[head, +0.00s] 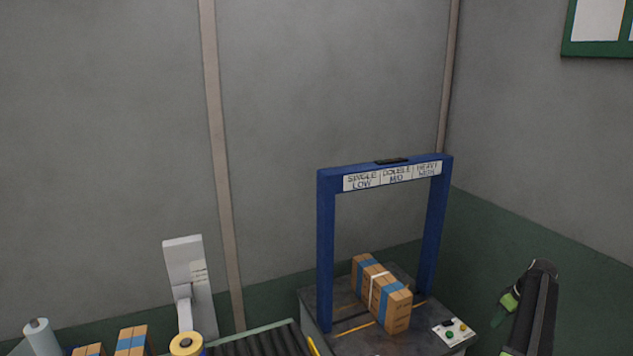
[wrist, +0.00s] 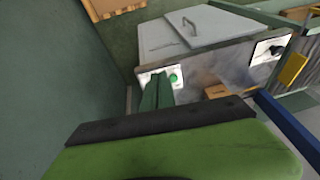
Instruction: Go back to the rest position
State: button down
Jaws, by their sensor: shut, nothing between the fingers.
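My gripper (head: 497,319) shows at the lower right of the head view, at the end of my dark arm, right of the machine's button panel. Its green fingers are shut and empty. In the wrist view the closed fingers (wrist: 157,88) point toward a white panel with a green button (wrist: 174,78). They overlap part of that panel in the picture; whether they touch it I cannot tell.
A brown carton with blue bands (head: 380,292) lies under the blue frame (head: 325,250) with its load labels. The button panel (head: 453,332) sits at the bed's front right corner. A roller conveyor (head: 262,342), tape roll (head: 186,343) and other cartons (head: 132,340) stand left.

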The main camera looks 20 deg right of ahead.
jog(key=w+a+n, duration=0.3)
jog(key=w+a, duration=1.2)
jog(key=a, duration=0.2)
jog(key=w+a+n+g+y, duration=0.1)
jog(key=w+a+n, duration=0.15)
jog(key=a, duration=0.75)
jog(key=w+a+n+g, duration=0.1)
jog(key=w+a, duration=0.2)
jog(key=a, duration=0.7)
jog(key=s+a, duration=0.3)
jog(key=a, duration=1)
jog(key=s+a, duration=0.2)
jog(key=a, duration=1)
jog(key=s+a+f+m+g+h, duration=0.1)
jog(key=s+a+m+h, duration=0.1)
jog(key=s+a+m, duration=0.2)
jog(key=s+m, duration=0.3)
jog(key=s, duration=0.2)
jog(key=shift+s+a, duration=0.2)
jog(key=shift+s, duration=0.1)
